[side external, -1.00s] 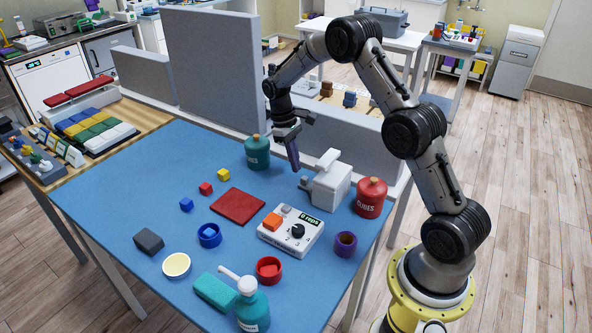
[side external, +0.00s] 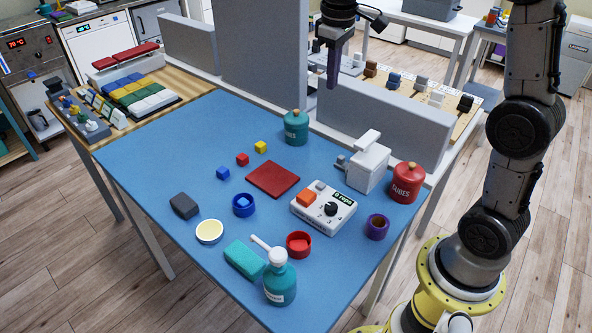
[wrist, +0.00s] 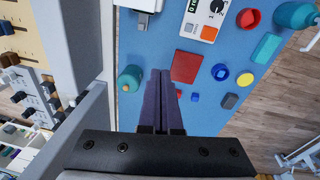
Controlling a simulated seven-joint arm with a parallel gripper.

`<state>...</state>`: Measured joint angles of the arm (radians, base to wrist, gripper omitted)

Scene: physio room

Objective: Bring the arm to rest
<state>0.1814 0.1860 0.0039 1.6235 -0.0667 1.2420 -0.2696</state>
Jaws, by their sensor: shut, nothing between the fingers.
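My gripper (side external: 333,84) is raised above the far edge of the blue table (side external: 140,175), in front of the grey partition. Its dark purple fingers are together with nothing between them; they also show in the wrist view (wrist: 163,85). The fingers are apart from every object on the table. In the wrist view the teal jar (wrist: 130,78) lies just left of the fingers and the red mat (wrist: 186,66) just right.
Grey partitions (side external: 262,60) stand along the table's far edge, near my gripper. A red jar (side external: 406,183), a white dispenser (side external: 368,168), a counter box (side external: 323,210), cubes, bowls and a pump bottle (side external: 280,280) stand on the table. The air around the gripper looks clear.

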